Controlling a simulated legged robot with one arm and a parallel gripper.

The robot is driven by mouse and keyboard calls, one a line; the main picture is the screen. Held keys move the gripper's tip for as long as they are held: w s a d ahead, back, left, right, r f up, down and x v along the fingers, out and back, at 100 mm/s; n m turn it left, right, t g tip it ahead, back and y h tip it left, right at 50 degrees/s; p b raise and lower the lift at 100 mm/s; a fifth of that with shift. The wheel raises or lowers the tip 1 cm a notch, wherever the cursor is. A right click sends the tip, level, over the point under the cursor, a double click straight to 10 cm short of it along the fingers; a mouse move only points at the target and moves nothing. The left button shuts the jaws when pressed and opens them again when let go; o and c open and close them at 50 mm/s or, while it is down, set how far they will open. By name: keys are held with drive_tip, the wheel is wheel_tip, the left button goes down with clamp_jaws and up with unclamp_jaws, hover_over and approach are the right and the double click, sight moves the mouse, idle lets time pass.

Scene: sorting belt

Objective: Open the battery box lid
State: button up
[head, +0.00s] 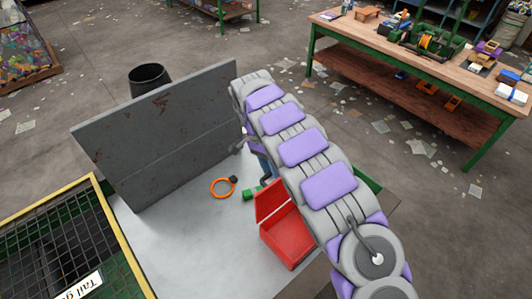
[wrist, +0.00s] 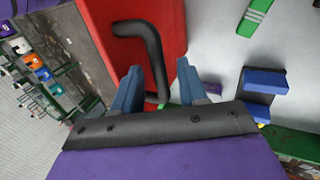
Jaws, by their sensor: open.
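The red battery box (head: 290,238) sits on the grey work surface, partly hidden behind my arm. A red panel (head: 271,201) stands tilted up along its far edge; I cannot tell for sure whether this is the lid. In the wrist view a red face (wrist: 98,22) carries a black bent handle (wrist: 150,45). My gripper (wrist: 160,78) is open, its blue fingers apart, with the handle's lower end showing between them. I cannot tell whether they touch it. In the head view my gripper (head: 264,168) is mostly hidden by my arm.
An orange ring (head: 222,187) and a green block (head: 252,193) lie left of the box. A tall grey panel (head: 160,130) stands behind. A yellow-edged mesh bin (head: 60,250) is at left. A blue-and-black piece (wrist: 264,82) lies right of my fingers in the wrist view.

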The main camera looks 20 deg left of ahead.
drive_tip(key=p+v, duration=1.1)
drive_tip(key=p, duration=0.1)
drive_tip(key=shift+w+a+r+p, duration=0.1)
drive_tip(key=shift+r+p, duration=0.05)
drive_tip(key=shift+p, duration=0.15)
idle(0.7)
